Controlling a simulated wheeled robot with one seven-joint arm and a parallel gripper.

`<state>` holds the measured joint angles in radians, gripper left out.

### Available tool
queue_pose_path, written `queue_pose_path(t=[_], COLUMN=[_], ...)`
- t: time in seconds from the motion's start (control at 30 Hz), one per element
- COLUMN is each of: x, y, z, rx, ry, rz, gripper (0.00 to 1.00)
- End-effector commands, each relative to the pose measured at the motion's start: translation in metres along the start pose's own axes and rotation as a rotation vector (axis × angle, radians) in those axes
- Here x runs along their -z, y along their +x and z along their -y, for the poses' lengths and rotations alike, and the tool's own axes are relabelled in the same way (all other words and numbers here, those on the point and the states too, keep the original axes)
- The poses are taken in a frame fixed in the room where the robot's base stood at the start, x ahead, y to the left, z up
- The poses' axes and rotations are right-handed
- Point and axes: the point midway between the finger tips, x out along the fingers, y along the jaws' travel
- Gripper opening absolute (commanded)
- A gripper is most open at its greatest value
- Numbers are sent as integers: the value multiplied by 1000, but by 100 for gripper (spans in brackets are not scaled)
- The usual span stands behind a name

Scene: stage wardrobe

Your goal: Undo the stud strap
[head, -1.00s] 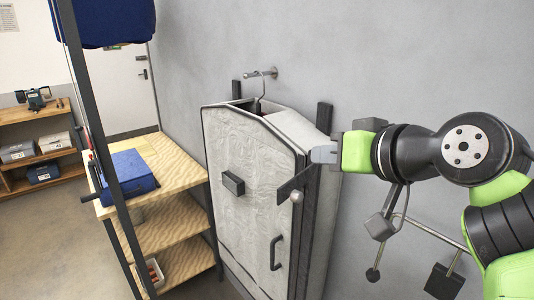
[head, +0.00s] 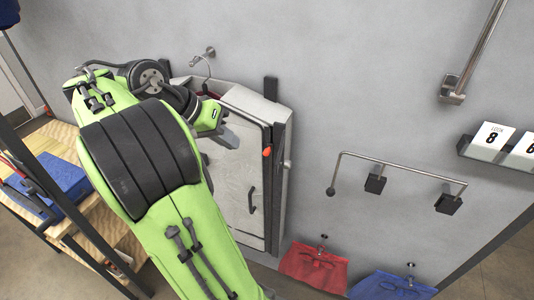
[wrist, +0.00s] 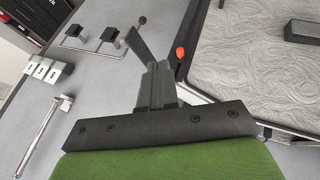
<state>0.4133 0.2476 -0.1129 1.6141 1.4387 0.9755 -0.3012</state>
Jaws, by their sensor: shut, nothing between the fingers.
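The grey garment case (head: 245,185) stands against the wall, its quilted door closed. An orange stud (head: 267,152) shows bare at the door's right edge; it also shows in the wrist view (wrist: 180,53). My gripper (head: 233,140) is shut and empty in front of the door, left of the stud. In the wrist view its fingers (wrist: 157,72) point toward the strap and stud.
A wall rail (head: 400,168) with dark blocks is right of the case. Red shorts (head: 313,268) and blue shorts (head: 390,285) hang low on the wall. A wooden shelf (head: 70,155) stands left, partly behind my arm. The wall beside the case is mostly clear.

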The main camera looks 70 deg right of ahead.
Motion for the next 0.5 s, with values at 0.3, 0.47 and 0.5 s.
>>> queue_pose_path(t=[0.3, 0.47, 0.5], x=[-2, -2, -1], y=[54, 90, 93], z=[0, 1, -6], rx=[1, 1, 3], ry=[5, 6, 8], rz=[-3, -2, -4], gripper=[0, 0, 0])
